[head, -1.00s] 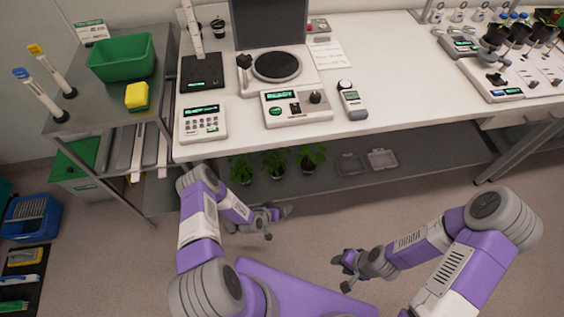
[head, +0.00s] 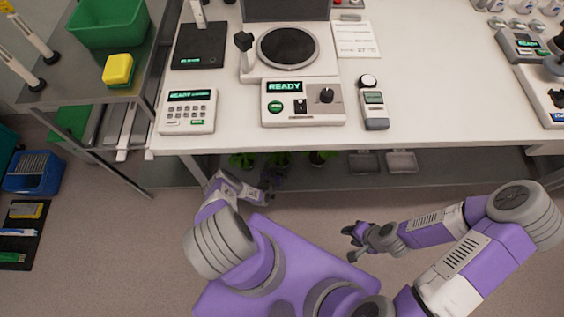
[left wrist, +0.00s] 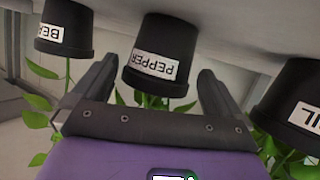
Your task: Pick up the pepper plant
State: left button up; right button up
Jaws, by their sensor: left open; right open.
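The pepper plant (left wrist: 156,52) shows in the left wrist view as a black pot with a white "PEPPER" label; the picture is upside down. In the head view it is the middle plant (head: 279,158) on the lower shelf, mostly hidden by the bench top. My left gripper (left wrist: 156,88) is open, with the pepper pot showing between its fingers; I cannot tell whether they touch it. In the head view my left gripper (head: 268,180) is at the shelf's front edge. My right gripper (head: 351,244) is open and empty over the floor.
A "BEA..." pot (left wrist: 64,27) and an "...IL" pot (left wrist: 295,98) stand on either side of the pepper pot. The bench top (head: 440,90) overhangs the lower shelf (head: 455,168). Clear lidded boxes (head: 402,162) lie right of the plants.

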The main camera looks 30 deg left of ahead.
pick_arm(q)
jog(key=shift+b+x, duration=0.35)
jog(key=shift+x, duration=0.8)
pick_arm(e)
jog(key=shift+f, duration=0.65)
pick_arm(q)
jog(key=shift+r, duration=0.1)
jog(key=c, duration=1)
jog(key=shift+c, duration=0.2)
